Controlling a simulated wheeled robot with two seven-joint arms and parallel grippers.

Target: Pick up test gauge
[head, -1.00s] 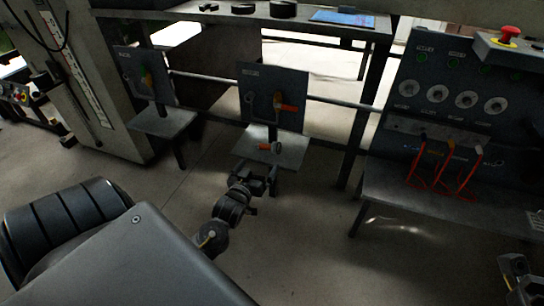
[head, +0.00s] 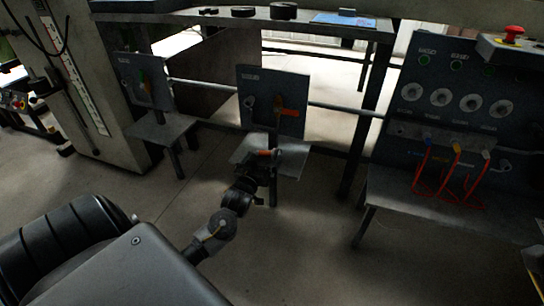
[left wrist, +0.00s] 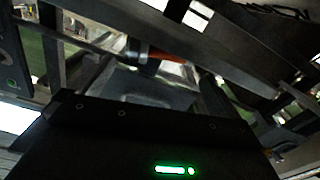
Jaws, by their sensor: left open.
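A small cylindrical piece with an orange end, which looks like the test gauge (head: 264,153), lies on the small grey shelf (head: 296,160) of the middle panel. My left gripper (head: 254,160) is at the near left edge of this shelf, close to the piece. It is open; whether it touches the piece cannot be told. In the left wrist view the grey and orange piece (left wrist: 150,55) shows beyond the dark gripper body, in front of the shelf's plate. My right gripper is not clearly seen; only an unclear part shows at the lower right edge.
The middle panel (head: 259,90) with an orange-handled valve stands right behind the shelf. A similar panel and shelf (head: 165,130) stand to the left. A gauge board (head: 450,70) with red hoses and a bench are at the right. A pipe runs between the panels. The floor in front is clear.

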